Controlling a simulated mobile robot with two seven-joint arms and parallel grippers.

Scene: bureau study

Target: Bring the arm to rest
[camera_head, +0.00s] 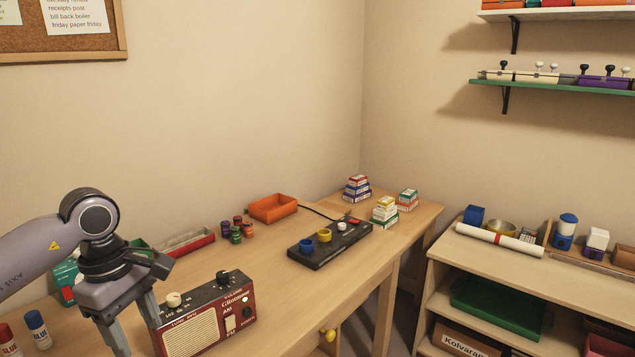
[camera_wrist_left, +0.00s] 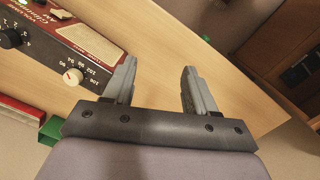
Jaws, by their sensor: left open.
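My left arm comes in from the left in the head view, with its gripper (camera_head: 132,325) low in front of the desk's left part, beside a red radio. In the left wrist view the gripper (camera_wrist_left: 160,85) has its two fingers spread apart with only bare desk top and floor showing between and beyond them. It holds nothing. The radio (camera_head: 207,318) stands just right of the gripper in the head view and shows at the upper left of the left wrist view (camera_wrist_left: 85,35). My right gripper is in neither view.
The desk (camera_head: 290,290) also carries glue sticks (camera_head: 38,330), small jars (camera_head: 235,232), an orange tray (camera_head: 272,208), a black panel with rings (camera_head: 330,245) and stacked boxes (camera_head: 385,210). A shelf unit (camera_head: 490,262) stands at the right. Desk between radio and panel is clear.

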